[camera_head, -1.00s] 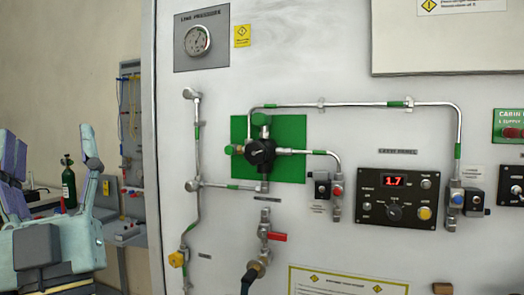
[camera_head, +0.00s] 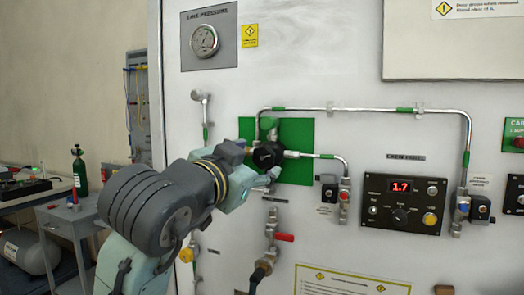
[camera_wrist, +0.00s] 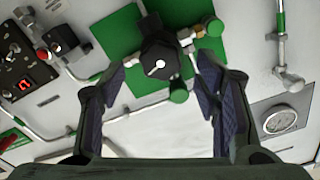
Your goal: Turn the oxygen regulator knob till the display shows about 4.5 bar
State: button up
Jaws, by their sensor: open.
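The black regulator knob (camera_head: 267,155) sits on the green backing plate (camera_head: 297,135) on the panel. In the wrist view the knob (camera_wrist: 158,58) shows face-on with a light mark at its centre, between and just beyond my fingers. My gripper (camera_head: 252,165) is open in front of the knob. The wrist view shows its two dark padded fingers (camera_wrist: 163,85) spread on either side, with no clear contact. The red display (camera_head: 401,187) on the crew panel reads 1.7.
Metal pipes (camera_head: 370,111) run around the knob, with a red-handled valve (camera_head: 284,237) below it. A line pressure gauge (camera_head: 204,41) is at upper left. A side table (camera_head: 70,213) and a green bottle (camera_head: 79,170) stand at left.

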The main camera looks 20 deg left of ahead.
aim_at(262, 158)
jog(key=shift+w+d+p, duration=0.1)
jog(key=shift+w+p, duration=0.4)
jog(key=shift+w, duration=1.75)
jog(key=c, duration=1.1)
jog(key=shift+c, duration=0.2)
